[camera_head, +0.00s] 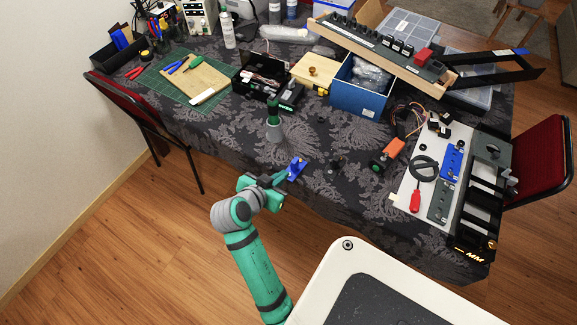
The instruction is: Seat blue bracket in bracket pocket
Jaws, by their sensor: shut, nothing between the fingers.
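The blue bracket (297,168) lies on the dark patterned tablecloth near the front edge of the table. My gripper (284,178) is shut and empty at the table's front edge, just left of and below the bracket. Its fingertips are small here, and I cannot tell whether they touch the bracket. On the right, a white board (408,189) carries a blue block (452,161) and dark plates. I cannot make out which part is the bracket pocket.
A green and grey cone-shaped item (273,122) stands behind the bracket. A blue box (358,98) stands farther back. Cloth around the bracket is mostly clear.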

